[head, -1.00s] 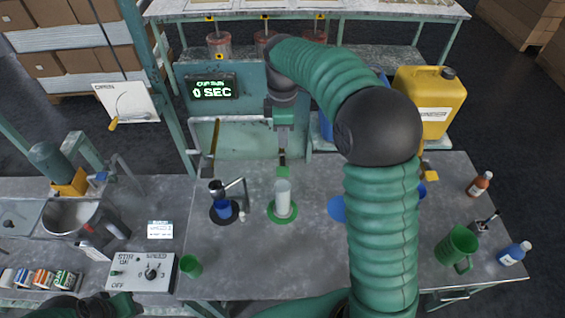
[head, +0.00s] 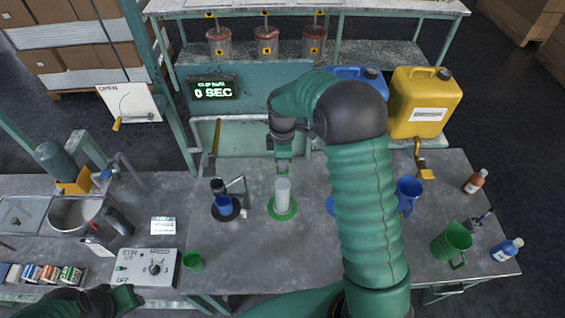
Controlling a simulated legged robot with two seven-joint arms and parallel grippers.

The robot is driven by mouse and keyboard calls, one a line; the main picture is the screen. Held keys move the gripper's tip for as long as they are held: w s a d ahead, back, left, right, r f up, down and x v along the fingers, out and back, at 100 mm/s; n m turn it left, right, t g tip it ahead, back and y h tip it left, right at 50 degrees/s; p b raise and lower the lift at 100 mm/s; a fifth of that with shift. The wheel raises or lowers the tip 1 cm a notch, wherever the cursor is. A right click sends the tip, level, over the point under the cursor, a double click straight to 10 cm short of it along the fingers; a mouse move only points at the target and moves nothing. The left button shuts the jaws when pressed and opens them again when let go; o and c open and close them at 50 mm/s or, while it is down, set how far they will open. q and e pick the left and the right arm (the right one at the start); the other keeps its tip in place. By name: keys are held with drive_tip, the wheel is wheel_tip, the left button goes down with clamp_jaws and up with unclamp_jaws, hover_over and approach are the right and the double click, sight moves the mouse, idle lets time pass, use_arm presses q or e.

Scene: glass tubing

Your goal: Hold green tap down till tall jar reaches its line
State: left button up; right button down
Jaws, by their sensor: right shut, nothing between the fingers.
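The tall jar (head: 283,192) is pale and upright on a green round pad (head: 283,213) at the middle of the bench. Its fill line and liquid level are too small to make out. My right gripper (head: 283,166) points down just behind and above the jar's mouth, shut and empty. The green tap is hidden behind my gripper and wrist, so I cannot tell whether they touch. My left gripper (head: 122,299) is at the lower left edge, partly out of frame, and its jaws are unclear.
A dark jar with blue (head: 222,204) stands on a black pad to the left. A green cup (head: 193,262), switch box (head: 147,268), green jug (head: 452,242) and blue jug (head: 408,193) stand around. The display (head: 212,88) reads 0 SEC. Bench front centre is clear.

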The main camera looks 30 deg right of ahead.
drive_tip(key=f+t+b, duration=0.1)
drive_tip(key=b, duration=0.1)
drive_tip(key=f+t+h+b, duration=0.1)
drive_tip(key=b, duration=0.2)
drive_tip(key=f+t+h+b, duration=0.1)
drive_tip(key=b, duration=0.2)
drive_tip(key=shift+s+a+f, duration=0.1)
drive_tip(key=shift+s+a, duration=0.15)
drive_tip(key=shift+s, duration=0.1)
drive_tip(key=shift+r, duration=0.4)
